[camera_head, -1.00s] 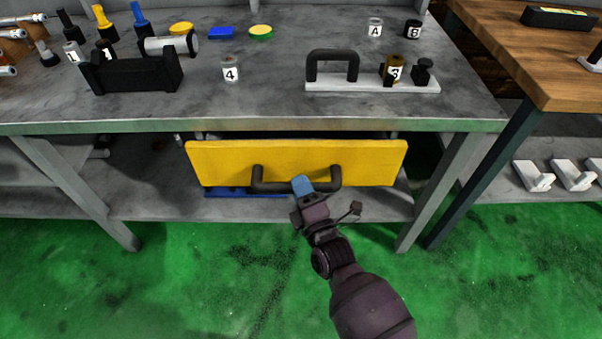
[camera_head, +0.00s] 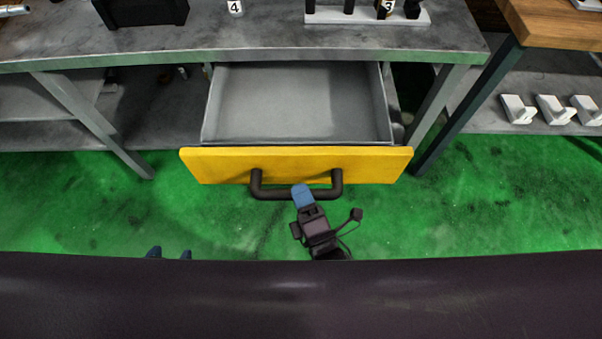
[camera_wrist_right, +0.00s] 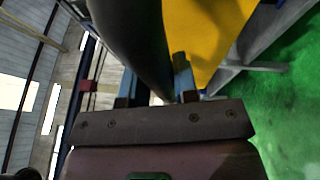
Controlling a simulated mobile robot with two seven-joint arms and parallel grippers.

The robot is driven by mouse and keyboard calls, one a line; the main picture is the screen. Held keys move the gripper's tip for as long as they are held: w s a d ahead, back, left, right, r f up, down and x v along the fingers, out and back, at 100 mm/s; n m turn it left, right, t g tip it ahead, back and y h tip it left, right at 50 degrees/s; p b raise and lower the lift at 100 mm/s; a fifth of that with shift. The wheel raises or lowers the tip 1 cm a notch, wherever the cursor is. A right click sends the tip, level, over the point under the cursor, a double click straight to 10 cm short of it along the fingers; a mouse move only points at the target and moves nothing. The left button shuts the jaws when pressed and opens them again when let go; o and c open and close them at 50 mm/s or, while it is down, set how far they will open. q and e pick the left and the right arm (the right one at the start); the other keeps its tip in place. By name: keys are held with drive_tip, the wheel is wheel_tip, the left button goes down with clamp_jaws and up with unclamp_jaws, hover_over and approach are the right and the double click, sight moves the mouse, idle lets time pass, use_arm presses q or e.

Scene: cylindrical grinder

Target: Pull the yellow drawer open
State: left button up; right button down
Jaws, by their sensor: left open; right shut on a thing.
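The yellow drawer (camera_head: 225,165) is pulled out from under the grey workbench. Its grey inside is open to view and looks empty. A dark bar handle (camera_head: 256,186) sits on the front panel. My right gripper (camera_head: 302,193) is shut on the handle's bar, near its middle. In the right wrist view the dark handle (camera_wrist_right: 135,35) lies between the blue fingers, with the yellow drawer front (camera_wrist_right: 205,35) beyond. My left gripper (camera_head: 170,252) is open; only its two blue fingertips show at the lower left, apart from the drawer.
A lower shelf (camera_head: 150,115) lies left of the drawer. White holders (camera_head: 517,109) stand on a shelf at the right. The green floor before the drawer is clear.

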drive_tip(key=shift+s, duration=0.85)
use_arm(q)
drive_tip(key=shift+a+r, duration=0.1)
use_arm(e)
drive_tip(key=c, duration=0.9)
unclamp_jaws()
use_arm(q)
drive_tip(key=shift+r, duration=0.1)
